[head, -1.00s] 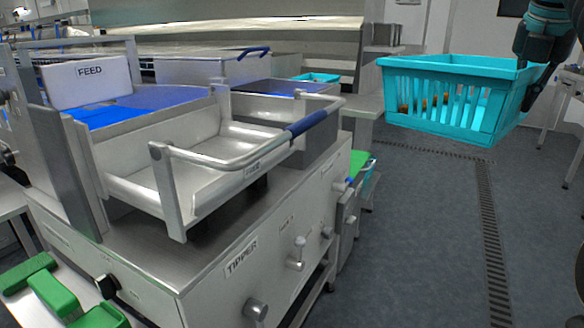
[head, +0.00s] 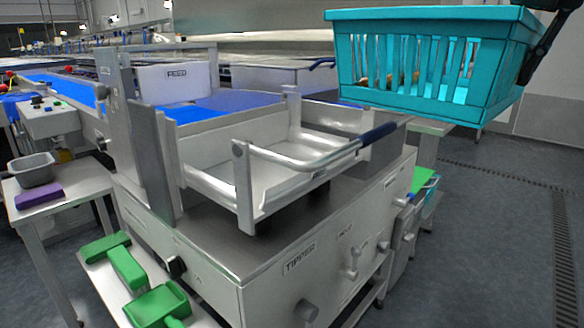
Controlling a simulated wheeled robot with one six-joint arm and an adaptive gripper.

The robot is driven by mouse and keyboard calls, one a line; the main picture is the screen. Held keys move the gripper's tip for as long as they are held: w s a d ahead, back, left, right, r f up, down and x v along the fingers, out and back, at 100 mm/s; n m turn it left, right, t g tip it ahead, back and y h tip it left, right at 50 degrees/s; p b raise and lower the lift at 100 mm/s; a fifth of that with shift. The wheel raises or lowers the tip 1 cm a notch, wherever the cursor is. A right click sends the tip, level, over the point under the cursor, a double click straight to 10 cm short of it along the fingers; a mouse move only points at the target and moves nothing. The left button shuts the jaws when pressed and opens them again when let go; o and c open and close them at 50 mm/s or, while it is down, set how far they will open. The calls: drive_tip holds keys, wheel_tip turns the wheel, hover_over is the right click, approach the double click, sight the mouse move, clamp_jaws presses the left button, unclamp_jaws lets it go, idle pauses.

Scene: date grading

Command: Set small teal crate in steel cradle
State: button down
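The small teal crate (head: 430,58) hangs in the air at the upper right of the head view, roughly level. Some brown pieces show through its slots. My gripper (head: 537,48) is at the crate's right end, shut on it; only a dark part shows, and the fingertips are mostly hidden. The steel cradle (head: 275,172) sits empty on top of the tipper, with a bent tube rail and a blue grip along its front and right. The crate is above and to the right of the cradle, apart from it.
The tipper cabinet (head: 300,262) has knobs on its front. A feed hopper plate (head: 178,82) and blue belt (head: 215,104) lie behind the cradle. Green tools (head: 125,262) lie on a low shelf at left. A grey tub (head: 33,169) stands on a side table. The floor at right is clear.

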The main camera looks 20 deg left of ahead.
drive_tip(key=shift+n, duration=0.4)
drive_tip(key=w+a+f, duration=0.1)
drive_tip(key=w+a, duration=0.1)
drive_tip(key=a, duration=0.3)
drive_tip(key=w+a+f, duration=0.1)
drive_tip(key=w+a, duration=0.1)
drive_tip(key=a, duration=0.3)
drive_tip(key=w+a+f, duration=0.1)
drive_tip(key=w+a, duration=0.1)
drive_tip(key=a, duration=0.3)
drive_tip(key=shift+a, duration=0.25)
drive_tip(key=w+a+f, duration=0.2)
drive_tip(key=a+f, duration=0.2)
drive_tip(key=a, duration=0.9)
drive_tip(key=shift+s+f+b, duration=0.2)
drive_tip(key=shift+f+b, duration=1)
drive_tip(key=shift+f, duration=4.15)
drive_tip(key=c, duration=1.6)
unclamp_jaws()
drive_tip(key=p+v, duration=0.2)
drive_tip(key=v, duration=1)
